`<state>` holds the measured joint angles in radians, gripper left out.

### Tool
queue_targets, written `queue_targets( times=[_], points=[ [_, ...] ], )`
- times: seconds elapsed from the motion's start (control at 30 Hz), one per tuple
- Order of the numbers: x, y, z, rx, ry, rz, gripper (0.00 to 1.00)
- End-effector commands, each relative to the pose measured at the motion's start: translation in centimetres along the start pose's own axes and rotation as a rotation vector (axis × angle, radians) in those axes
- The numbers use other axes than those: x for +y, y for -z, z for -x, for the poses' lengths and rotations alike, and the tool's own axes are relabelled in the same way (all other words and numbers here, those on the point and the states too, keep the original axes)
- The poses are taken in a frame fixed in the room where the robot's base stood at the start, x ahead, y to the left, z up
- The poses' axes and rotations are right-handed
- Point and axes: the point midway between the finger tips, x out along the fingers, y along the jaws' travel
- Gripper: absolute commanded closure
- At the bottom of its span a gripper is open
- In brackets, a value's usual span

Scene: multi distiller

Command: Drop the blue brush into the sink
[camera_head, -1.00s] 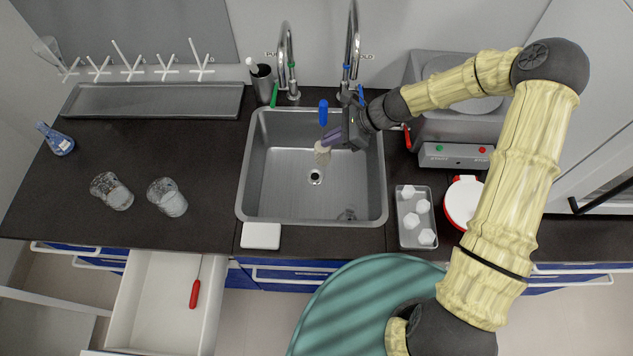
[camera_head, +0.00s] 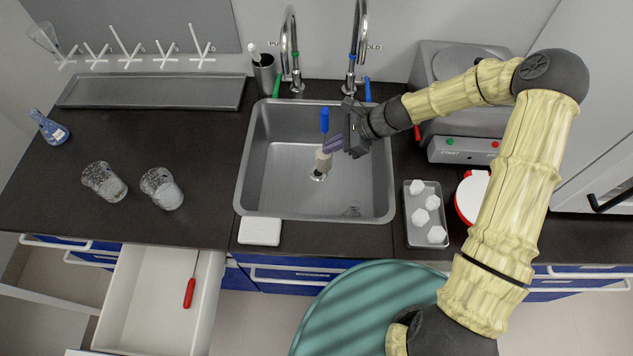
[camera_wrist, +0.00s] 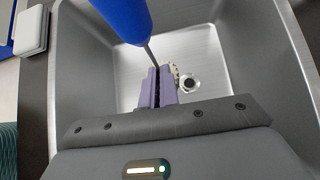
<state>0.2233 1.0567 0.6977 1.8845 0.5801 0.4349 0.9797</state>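The blue brush has a blue handle (camera_head: 324,119), a thin metal shaft and a pale bristle head (camera_head: 323,160). It hangs upright over the steel sink (camera_head: 268,150), handle up and head down. My gripper (camera_head: 329,146) is shut on its shaft, with purple fingers that also show in the wrist view (camera_wrist: 157,90). In that view the blue handle (camera_wrist: 124,18) leans toward the camera, and the head is mostly hidden behind the fingers, near the drain (camera_wrist: 189,83). I cannot tell whether the head touches the sink floor.
Two taps (camera_head: 357,50) stand behind the sink. A tray with white pieces (camera_head: 416,226) and a red-rimmed white dish (camera_head: 470,195) are to the right. Two glasses (camera_head: 161,188) stand left. A drawer (camera_head: 140,305) is open in front, with a red-handled tool (camera_head: 189,293) inside.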

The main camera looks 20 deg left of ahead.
Motion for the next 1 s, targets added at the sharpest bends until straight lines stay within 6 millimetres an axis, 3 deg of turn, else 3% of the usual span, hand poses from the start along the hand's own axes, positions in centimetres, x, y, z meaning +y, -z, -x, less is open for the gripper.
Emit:
queue_targets(
  times=[0.1,0.23,0.27,0.67,1.0],
  points=[
    [0.0,-0.1,0.1,0.0,0.0,0.0,1.0],
    [0.1,-0.2,-0.1,0.0,-0.003,0.003,0.74],
    [0.1,-0.2,-0.2,0.0,-0.004,0.004,0.72],
    [0.1,-0.3,0.5,0.0,-0.004,0.005,0.72],
    [0.0,-0.2,6.1,0.003,-0.002,0.006,0.72]
  ],
)
